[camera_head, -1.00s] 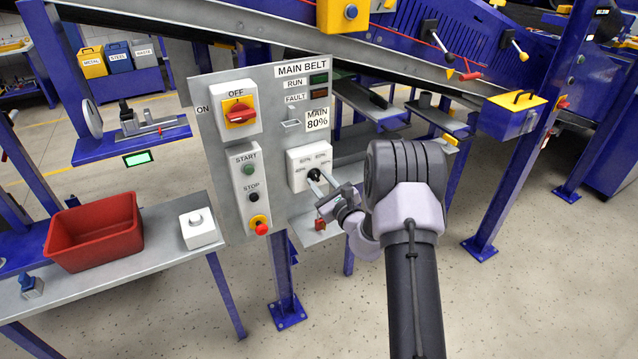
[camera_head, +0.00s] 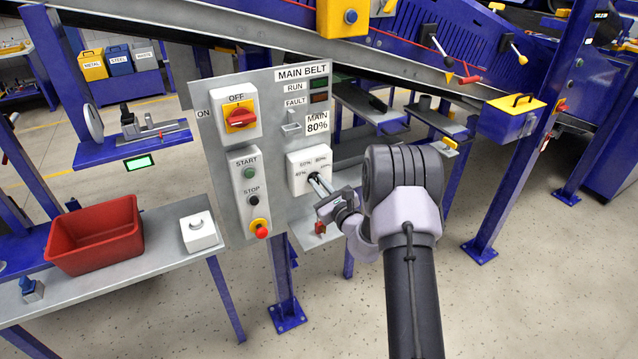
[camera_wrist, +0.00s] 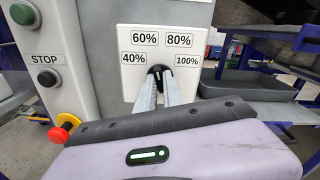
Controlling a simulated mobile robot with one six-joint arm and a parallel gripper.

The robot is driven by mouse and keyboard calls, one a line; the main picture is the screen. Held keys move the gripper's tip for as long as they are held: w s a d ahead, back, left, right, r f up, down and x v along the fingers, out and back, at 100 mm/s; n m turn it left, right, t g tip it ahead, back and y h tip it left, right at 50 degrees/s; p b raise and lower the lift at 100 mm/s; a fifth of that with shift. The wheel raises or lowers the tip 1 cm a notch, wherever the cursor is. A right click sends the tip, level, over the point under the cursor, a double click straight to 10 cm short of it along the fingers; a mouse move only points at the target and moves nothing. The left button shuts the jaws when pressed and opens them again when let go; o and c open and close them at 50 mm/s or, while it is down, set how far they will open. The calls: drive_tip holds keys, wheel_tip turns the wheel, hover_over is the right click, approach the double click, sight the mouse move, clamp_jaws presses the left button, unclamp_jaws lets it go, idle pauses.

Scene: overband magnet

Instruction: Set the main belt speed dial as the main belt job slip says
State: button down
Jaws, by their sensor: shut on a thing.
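The main belt speed dial (camera_wrist: 158,72) is a dark knob on a white plate (camera_wrist: 128,83) marked 40%, 60%, 80% and 100%. My gripper (camera_wrist: 160,80) is shut on the dial, its two fingers reaching to it from the front. The fingers hide most of the knob, so I cannot tell which mark it points to. In the head view my gripper (camera_head: 319,184) meets the dial plate (camera_head: 299,183) at the lower right of the grey panel. The job slip (camera_head: 317,122), a white card above the dial, reads MAIN 80%.
Left of the dial are the green START button (camera_head: 249,173), the black STOP button (camera_head: 252,200) and a red emergency button (camera_head: 261,231). A red rotary switch (camera_head: 240,118) marked ON and OFF sits above them.

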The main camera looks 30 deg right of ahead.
drive_tip(key=m+p, duration=0.2)
drive_tip(key=m, duration=0.2)
drive_tip(key=shift+r+p, duration=0.1)
drive_tip(key=shift+p, duration=0.2)
drive_tip(key=shift+m+p, duration=0.6)
drive_tip(key=shift+m, duration=0.8)
drive_tip(key=c, duration=1.5)
unclamp_jaws()
drive_tip(key=s, duration=0.5)
drive_tip(key=s+p, duration=0.1)
drive_tip(key=s, duration=0.5)
drive_tip(key=s+p, duration=0.1)
drive_tip(key=s, duration=0.5)
drive_tip(key=shift+s+d, duration=0.25)
drive_tip(key=shift+d, duration=0.05)
